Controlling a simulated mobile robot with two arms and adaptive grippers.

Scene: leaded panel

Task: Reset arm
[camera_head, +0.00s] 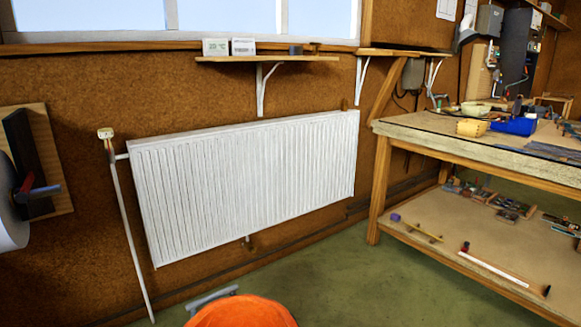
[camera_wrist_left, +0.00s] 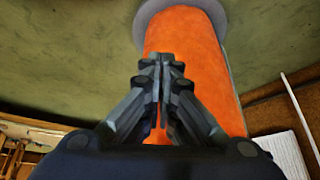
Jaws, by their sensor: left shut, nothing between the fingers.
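My left gripper (camera_wrist_left: 161,62) shows in the left wrist view, its two dark fingers pressed together at the tips. It is shut with nothing between the fingers. Behind the fingertips is an orange cylindrical part of my own body, with green floor (camera_wrist_left: 70,55) to the left. In the head view neither gripper shows. My right gripper is in neither view.
In the head view a white radiator (camera_head: 245,180) hangs on the brown wall, below a narrow shelf (camera_head: 268,58) with small boxes. A wooden workbench (camera_head: 420,138) with tools and a lower shelf stands at the right. Green floor (camera_head: 340,275) between is clear.

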